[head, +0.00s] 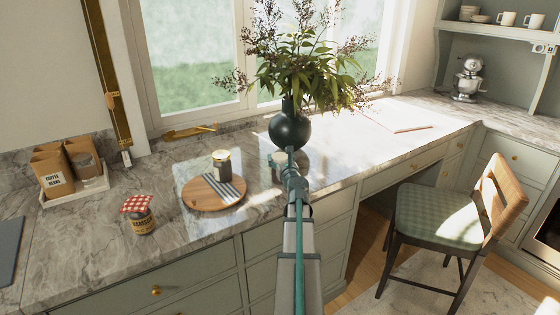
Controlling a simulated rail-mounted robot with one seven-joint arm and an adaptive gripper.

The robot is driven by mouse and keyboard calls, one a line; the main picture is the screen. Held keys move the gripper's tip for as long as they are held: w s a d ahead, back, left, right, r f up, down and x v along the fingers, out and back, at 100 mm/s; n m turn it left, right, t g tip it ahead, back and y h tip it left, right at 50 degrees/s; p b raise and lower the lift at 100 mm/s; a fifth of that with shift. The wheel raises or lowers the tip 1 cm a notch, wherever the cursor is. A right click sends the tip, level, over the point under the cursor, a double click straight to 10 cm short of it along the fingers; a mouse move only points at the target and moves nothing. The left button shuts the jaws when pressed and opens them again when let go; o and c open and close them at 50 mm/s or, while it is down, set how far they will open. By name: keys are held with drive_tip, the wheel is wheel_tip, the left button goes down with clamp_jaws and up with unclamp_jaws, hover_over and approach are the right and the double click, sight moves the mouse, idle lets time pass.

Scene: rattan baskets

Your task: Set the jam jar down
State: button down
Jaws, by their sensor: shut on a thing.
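My gripper (289,160) is over the counter in front of the dark vase. It is shut on a small pale-topped object (277,160), mostly hidden behind my wrist; I cannot tell what it is or whether it touches the counter.
A striped cloth (226,191) lies on the board. A dark round vase (289,131) with tall foliage stands just behind my gripper. A tray (72,192) with coffee bags is at the far left. Bare counter (185,232) lies between the checked jar and board. A chair (440,215) stands right.

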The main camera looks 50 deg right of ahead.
drive_tip(key=shift+c, duration=0.9)
unclamp_jaws()
drive_tip(key=shift+r, duration=0.15)
drive_tip(key=b+v, duration=0.1)
drive_tip(key=v, duration=1.1)
